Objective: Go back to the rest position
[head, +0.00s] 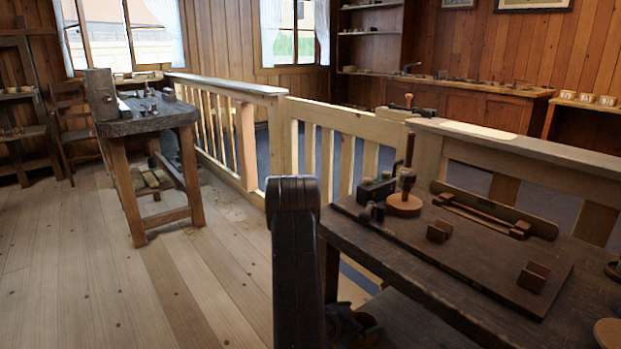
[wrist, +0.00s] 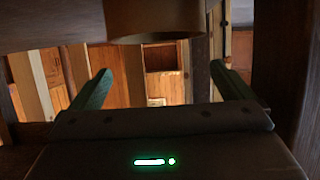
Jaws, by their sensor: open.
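My gripper (wrist: 160,75) shows in the wrist view with its two fingers spread wide and nothing between them. A brown rounded wooden piece (wrist: 155,20) hangs across the top of that view, beyond the fingers; I cannot tell what it belongs to. In the head view my dark arm link stands upright at the lower middle, and the gripper itself is not visible there. A dark workbench (head: 450,290) stands at the right. On it is a round wooden base with an upright spindle (head: 404,203), beside a dark metal tool (head: 376,190).
The bench also holds small wooden blocks (head: 532,276) and a long slotted wooden piece (head: 495,210). A wooden railing (head: 340,125) runs behind it. Another workbench (head: 150,120) stands at the left. The plank floor (head: 120,280) is clear at the front left.

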